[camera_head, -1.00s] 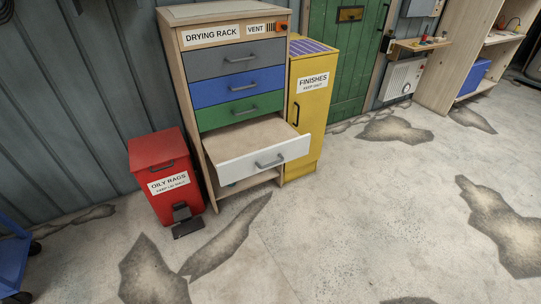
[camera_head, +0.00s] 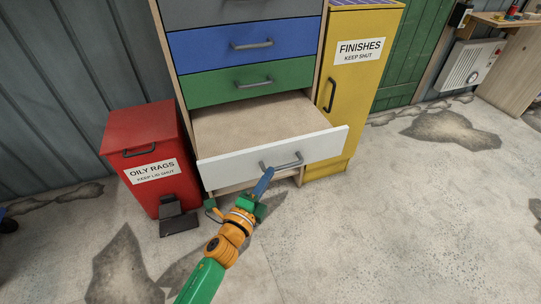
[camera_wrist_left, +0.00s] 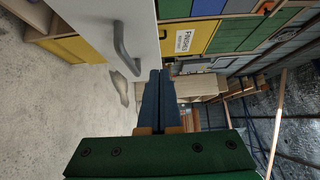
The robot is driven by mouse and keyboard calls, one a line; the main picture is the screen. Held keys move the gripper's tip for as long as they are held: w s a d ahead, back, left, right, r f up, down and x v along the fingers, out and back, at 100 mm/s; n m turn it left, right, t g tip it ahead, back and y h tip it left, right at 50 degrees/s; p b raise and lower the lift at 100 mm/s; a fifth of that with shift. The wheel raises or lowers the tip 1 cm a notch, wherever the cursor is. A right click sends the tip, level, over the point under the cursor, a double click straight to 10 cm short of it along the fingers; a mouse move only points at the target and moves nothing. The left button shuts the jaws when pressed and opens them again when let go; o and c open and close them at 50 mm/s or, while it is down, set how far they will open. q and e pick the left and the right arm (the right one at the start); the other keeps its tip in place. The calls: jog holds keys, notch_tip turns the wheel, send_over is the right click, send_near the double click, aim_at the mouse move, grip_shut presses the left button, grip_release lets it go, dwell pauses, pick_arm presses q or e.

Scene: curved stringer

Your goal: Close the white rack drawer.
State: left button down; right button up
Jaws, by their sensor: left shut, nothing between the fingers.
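The white drawer (camera_head: 230,167) of the drying rack stands pulled out in the head view, and its inside looks empty. Its grey bar handle (camera_head: 282,161) is on the front face. My left gripper (camera_head: 265,180) is in front of the drawer, just below and left of the handle in the picture. Its blue fingers are together with nothing between them. In the left wrist view the shut fingers (camera_wrist_left: 158,95) point past the white drawer front (camera_wrist_left: 115,15), with the handle (camera_wrist_left: 122,48) beside them. I cannot tell whether the fingers touch the drawer. My right gripper is out of view.
A red oily rags bin (camera_head: 150,160) with a black pedal stands left of the rack. A yellow finishes cabinet (camera_head: 355,95) stands close on the right. The blue (camera_head: 215,43) and green (camera_head: 215,87) drawers above are shut. The floor in front is clear.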

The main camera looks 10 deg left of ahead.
aim_at(275, 147)
pick_arm(q)
jog(key=w, duration=0.4)
jog(key=w+a+b, duration=0.1)
jog(key=w, duration=0.2)
jog(key=shift+w+f, duration=0.1)
jog(key=shift+f, duration=0.05)
jog(key=shift+w+a, duration=0.25)
jog(key=shift+w, duration=0.05)
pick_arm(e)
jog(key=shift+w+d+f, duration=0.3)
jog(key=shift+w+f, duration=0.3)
pick_arm(q)
jog(key=shift+a, duration=0.1)
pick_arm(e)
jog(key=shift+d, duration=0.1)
